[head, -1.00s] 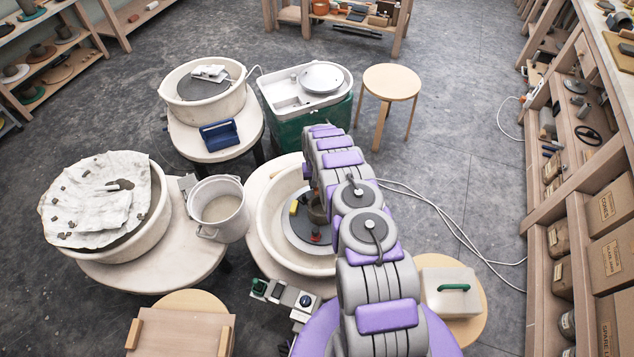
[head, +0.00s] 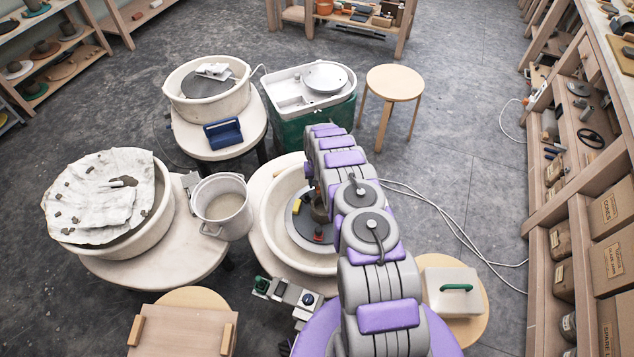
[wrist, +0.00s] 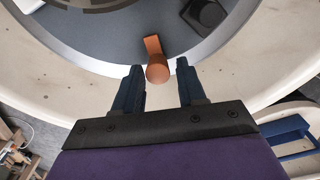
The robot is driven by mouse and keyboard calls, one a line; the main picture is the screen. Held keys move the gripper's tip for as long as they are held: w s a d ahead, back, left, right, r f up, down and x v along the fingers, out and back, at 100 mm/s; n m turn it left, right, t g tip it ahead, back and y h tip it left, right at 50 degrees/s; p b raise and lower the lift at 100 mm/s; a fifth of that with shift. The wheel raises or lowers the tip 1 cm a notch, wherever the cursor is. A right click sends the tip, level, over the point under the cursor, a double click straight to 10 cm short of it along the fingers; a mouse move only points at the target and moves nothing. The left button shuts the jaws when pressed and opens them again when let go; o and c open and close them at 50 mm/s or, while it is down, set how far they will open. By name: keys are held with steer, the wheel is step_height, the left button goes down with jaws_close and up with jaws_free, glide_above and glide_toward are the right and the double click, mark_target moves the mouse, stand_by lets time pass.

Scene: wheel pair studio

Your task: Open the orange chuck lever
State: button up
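The orange chuck lever (wrist: 154,58) shows in the wrist view, a short bar with a rounded end towards me. It lies over the grey wheel head (wrist: 105,50) near the pale basin rim. My gripper (wrist: 160,72) is open, with its two dark fingers spread. In the head view my arm covers much of the front wheel basin (head: 271,222), and I cannot make out the lever there.
A dark block (wrist: 205,13) sits on the wheel head. A yellow block (head: 296,206) and a red knob (head: 318,238) show on the wheel. A bucket (head: 222,205) stands left of the basin. A second wheel basin (head: 180,100) and blue caddy (head: 223,133) are behind.

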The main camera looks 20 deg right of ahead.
steer(key=shift+o, duration=0.8)
step_height(320, 180, up, 17)
steer(key=p, duration=0.3)
steer(key=shift+r, duration=0.15)
